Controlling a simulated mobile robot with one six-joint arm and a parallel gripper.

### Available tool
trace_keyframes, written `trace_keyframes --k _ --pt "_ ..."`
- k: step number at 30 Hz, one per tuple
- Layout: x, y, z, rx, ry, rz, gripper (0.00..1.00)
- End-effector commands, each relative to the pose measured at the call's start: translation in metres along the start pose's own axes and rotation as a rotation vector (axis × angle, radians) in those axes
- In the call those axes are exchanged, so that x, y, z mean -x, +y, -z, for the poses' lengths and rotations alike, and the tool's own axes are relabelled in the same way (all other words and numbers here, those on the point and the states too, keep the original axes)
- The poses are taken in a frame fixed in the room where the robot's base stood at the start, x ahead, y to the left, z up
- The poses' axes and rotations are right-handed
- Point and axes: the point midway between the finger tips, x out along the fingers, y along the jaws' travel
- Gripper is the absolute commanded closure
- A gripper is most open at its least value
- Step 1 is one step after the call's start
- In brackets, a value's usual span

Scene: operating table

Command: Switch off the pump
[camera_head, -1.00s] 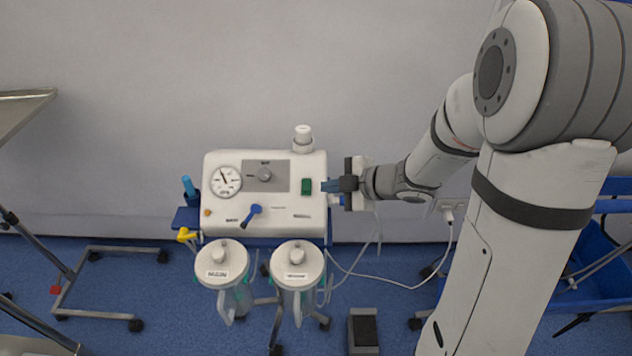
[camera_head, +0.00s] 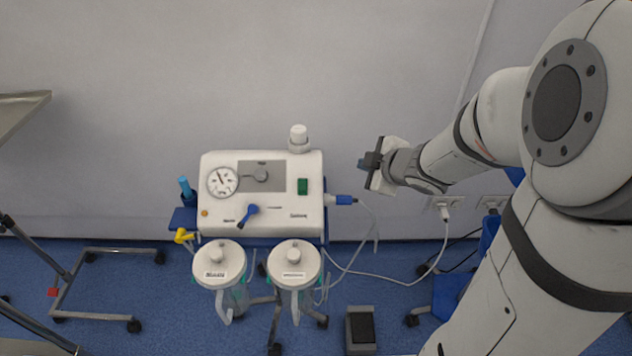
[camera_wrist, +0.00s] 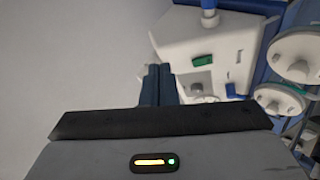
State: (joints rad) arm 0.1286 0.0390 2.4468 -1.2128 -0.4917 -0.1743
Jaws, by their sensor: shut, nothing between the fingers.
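The pump (camera_head: 262,222) is a white unit with a round gauge (camera_head: 222,181), a grey knob, a blue lever (camera_head: 248,215) and a green switch (camera_head: 303,186) on its front panel. The pump and green switch also show in the wrist view (camera_wrist: 202,60). My gripper (camera_head: 368,163) is shut and empty. It is to the right of the pump, apart from it, a little above the level of the switch. In the wrist view, the closed fingers (camera_wrist: 158,85) point up the picture, with the switch to their upper right.
Two lidded jars (camera_head: 219,265) hang below the pump. A blue connector (camera_head: 345,200) with a hose sticks out at the pump's right side. A white cable runs to a wall socket (camera_head: 445,207). A foot pedal (camera_head: 361,330) lies on the floor. The wall above is clear.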

Motion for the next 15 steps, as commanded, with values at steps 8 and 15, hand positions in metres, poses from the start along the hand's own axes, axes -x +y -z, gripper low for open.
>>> trace_keyframes --k 8,15 --pt "0.087 0.008 -0.052 -0.579 -0.502 -0.169 1.00" --pt "0.151 -0.065 -0.035 -1.080 -0.735 -0.039 1.00"
